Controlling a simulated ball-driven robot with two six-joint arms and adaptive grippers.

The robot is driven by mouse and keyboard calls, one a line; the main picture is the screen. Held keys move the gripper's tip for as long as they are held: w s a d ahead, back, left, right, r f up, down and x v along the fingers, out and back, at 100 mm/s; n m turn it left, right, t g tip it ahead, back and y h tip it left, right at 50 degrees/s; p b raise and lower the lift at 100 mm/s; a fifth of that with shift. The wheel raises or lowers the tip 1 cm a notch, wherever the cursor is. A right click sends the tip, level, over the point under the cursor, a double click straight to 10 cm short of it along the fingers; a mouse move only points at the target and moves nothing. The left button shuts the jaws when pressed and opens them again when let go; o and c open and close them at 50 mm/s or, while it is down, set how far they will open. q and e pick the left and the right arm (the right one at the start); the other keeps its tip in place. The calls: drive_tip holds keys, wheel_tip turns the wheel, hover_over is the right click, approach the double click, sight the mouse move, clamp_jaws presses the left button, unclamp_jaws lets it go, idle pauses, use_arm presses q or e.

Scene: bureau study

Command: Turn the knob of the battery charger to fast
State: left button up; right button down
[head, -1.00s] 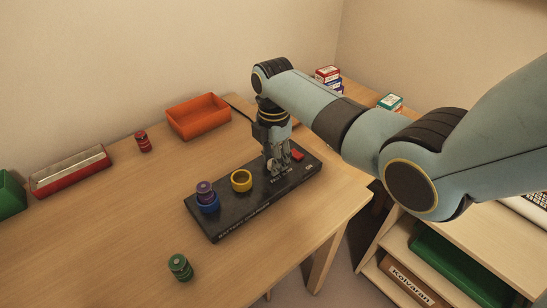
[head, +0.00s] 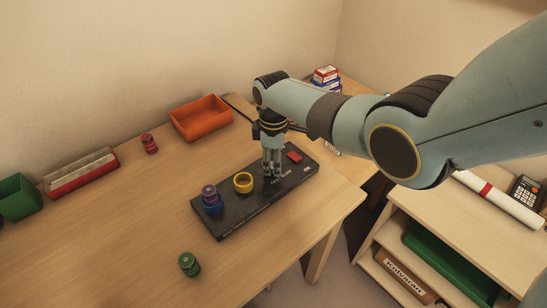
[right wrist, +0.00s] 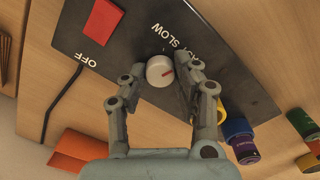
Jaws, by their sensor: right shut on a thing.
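The battery charger (head: 228,221) is a long black box lying on the wooden desk. My right gripper (head: 274,174) points down over the charger. In the right wrist view its fingers (right wrist: 159,76) are shut on the knob from both sides. In the head view the fingers hide the knob. My left gripper is not in view.
The charger has a red switch (head: 294,157) near an OFF label, a yellow ring (head: 243,183), and a blue ring holding a purple battery (head: 209,194). Green (head: 189,265) and red (head: 149,144) batteries stand on the desk. An orange tray (head: 201,119) is behind.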

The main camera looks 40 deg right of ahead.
drive_tip(key=shift+m+p, duration=0.35)
drive_tip(key=shift+m, duration=0.85)
drive_tip(key=c, duration=1)
unclamp_jaws()
wheel_tip(320, 180, up, 12)
